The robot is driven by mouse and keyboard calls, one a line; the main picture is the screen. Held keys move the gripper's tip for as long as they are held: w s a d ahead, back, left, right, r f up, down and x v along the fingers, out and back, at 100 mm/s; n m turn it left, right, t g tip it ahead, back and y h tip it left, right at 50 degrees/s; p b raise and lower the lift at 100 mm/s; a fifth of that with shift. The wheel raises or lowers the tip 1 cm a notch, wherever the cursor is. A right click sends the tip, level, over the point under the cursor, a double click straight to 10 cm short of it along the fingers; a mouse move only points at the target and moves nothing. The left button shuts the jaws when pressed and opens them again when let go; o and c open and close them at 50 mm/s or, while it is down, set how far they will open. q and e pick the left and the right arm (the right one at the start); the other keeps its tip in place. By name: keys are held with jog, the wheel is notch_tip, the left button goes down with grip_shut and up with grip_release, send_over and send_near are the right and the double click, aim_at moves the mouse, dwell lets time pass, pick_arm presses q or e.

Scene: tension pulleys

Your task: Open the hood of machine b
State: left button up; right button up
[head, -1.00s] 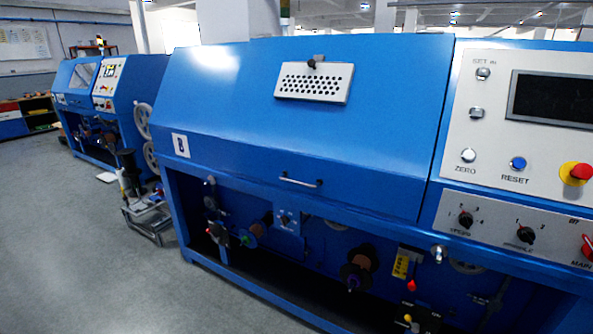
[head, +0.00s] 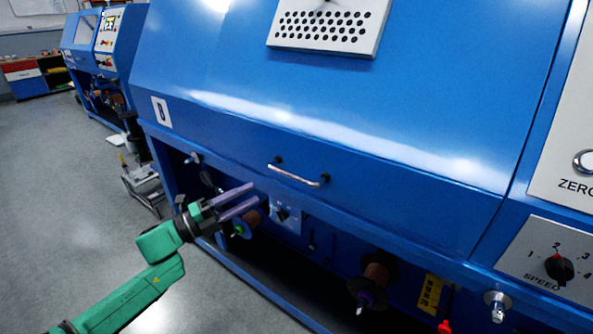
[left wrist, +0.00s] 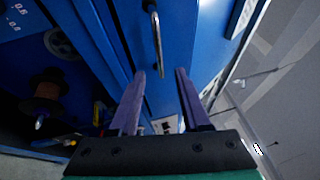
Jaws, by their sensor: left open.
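Machine b is the large blue machine marked with a "B" label (head: 161,112). Its blue hood (head: 400,110) is down. A silver bar handle (head: 295,174) sits near the hood's lower edge, and it also shows in the left wrist view (left wrist: 157,42). My left gripper (head: 250,195) is open and empty, to the left of the handle and a little below it, apart from it. In the left wrist view the two purple fingers (left wrist: 160,75) are spread, with the handle beyond their tips. My right gripper is not in view.
The open bay below the hood holds spools (head: 376,275) and a yellow label (head: 430,293). A control panel with a speed knob (head: 559,267) is at the right. Another blue machine (head: 95,45) stands far left. Grey floor (head: 60,190) is clear at the left.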

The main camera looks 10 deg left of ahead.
aim_at(290, 175)
pick_arm(q)
jog(key=p+x, duration=0.1)
jog(key=x, duration=1.1)
jog(key=shift+w+p, duration=0.1)
jog(key=shift+p, duration=0.3)
jog(key=shift+w+d+f, duration=0.1)
jog(key=shift+w+d, duration=0.1)
jog(key=c, duration=0.6)
grip_shut()
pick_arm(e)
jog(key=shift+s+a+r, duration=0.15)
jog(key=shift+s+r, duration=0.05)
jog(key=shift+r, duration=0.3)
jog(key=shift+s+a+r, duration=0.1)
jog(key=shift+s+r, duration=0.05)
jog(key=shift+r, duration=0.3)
